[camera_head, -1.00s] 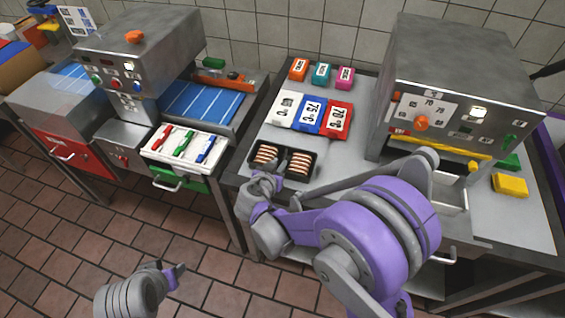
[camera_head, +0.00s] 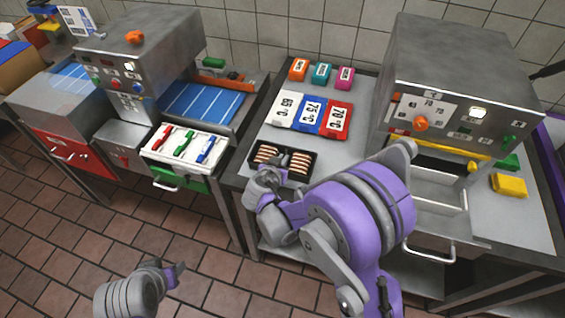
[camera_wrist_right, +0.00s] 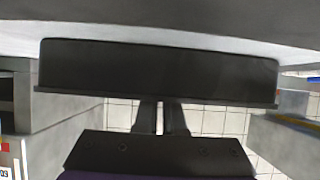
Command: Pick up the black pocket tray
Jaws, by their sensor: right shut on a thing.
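The black pocket tray (camera_head: 284,158) is at the front left edge of the right-hand steel table in the head view. It has two pockets, each with several striped brown-and-cream pieces in it. My right gripper (camera_head: 268,176) is at the tray's near side, shut on its rim. In the right wrist view, the tray's long dark wall (camera_wrist_right: 158,68) fills the upper middle, and my right fingers (camera_wrist_right: 160,108) meet its lip. Whether the tray is clear of the table cannot be told. My left gripper (camera_head: 172,272) is low over the floor, away from the tray; its jaw opening is unclear.
Temperature cards (camera_head: 312,116) lie behind the tray, with small coloured blocks (camera_head: 321,72) farther back. A steel machine (camera_head: 450,90) stands to the right, above an open drawer (camera_head: 437,197). A gap separates this table from the left station with its white pen tray (camera_head: 185,146).

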